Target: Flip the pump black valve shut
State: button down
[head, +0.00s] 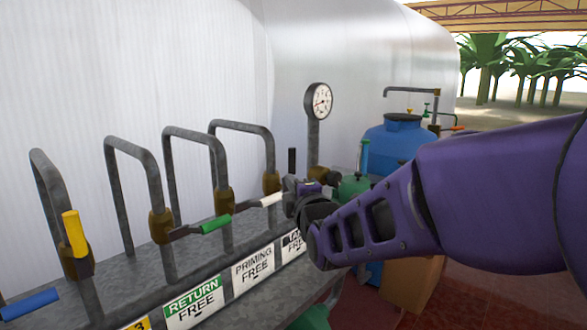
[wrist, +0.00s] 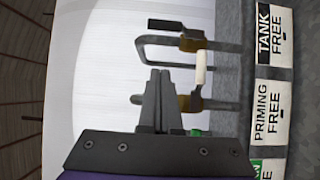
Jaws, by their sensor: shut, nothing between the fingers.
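The black valve handle (head: 292,161) stands upright just above my gripper's tip in the head view. In the wrist view the black handle (wrist: 166,25) lies across the top, pointing left from its brass body (wrist: 191,43) beside the TANK FREE label. My gripper (head: 291,190) is shut and empty. In the head view it partly covers the area under the black handle. In the wrist view the closed fingertips (wrist: 160,73) point up toward the pipe, with a visible gap to the black handle.
The white handle (head: 271,199) is just left of my gripper. Green (head: 216,224), yellow (head: 74,233) and blue (head: 29,304) handles lie further left. Bent grey pipes stand along the labelled ledge. A gauge (head: 318,100) rises behind. A blue tank (head: 398,140) is at right.

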jog(key=shift+f, duration=0.1)
send_near(289, 169)
jog(key=w+a+r, duration=0.2)
jog(key=w+a, duration=0.1)
jog(key=a, duration=0.1)
jog(key=shift+w+d+r, duration=0.1)
jog(key=shift+w+d, duration=0.25)
jog(key=shift+w, duration=0.4)
jog(key=shift+w+d+r, duration=0.1)
jog(key=shift+w+d, duration=0.2)
jog(key=shift+w, duration=0.4)
jog(key=shift+r+p, duration=0.1)
jog(key=shift+p, duration=0.2)
